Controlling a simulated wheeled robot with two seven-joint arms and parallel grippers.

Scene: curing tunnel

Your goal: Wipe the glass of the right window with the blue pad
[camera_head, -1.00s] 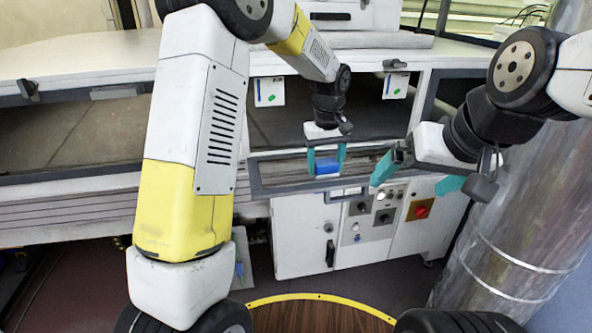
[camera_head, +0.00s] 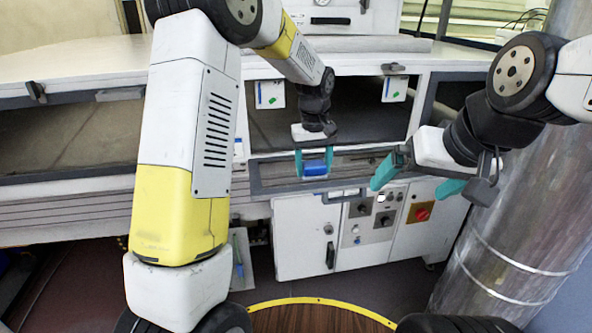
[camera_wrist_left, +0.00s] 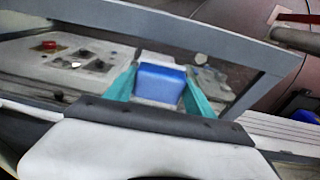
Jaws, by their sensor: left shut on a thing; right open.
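The blue pad (camera_head: 315,168) is held between the teal fingers of my left gripper (camera_head: 314,163), which is shut on it. The pad also shows in the left wrist view (camera_wrist_left: 160,84), between the fingertips. In the head view the pad is in front of the right window (camera_head: 272,172), a framed pane tilted out below the dark opening. I cannot tell whether the pad touches the glass. My right gripper (camera_head: 412,180) is open and empty, to the right of the window.
A large metal duct (camera_head: 520,200) stands at the right, close to my right arm. Below the window is a white control cabinet (camera_head: 303,238) with a red switch (camera_head: 423,211).

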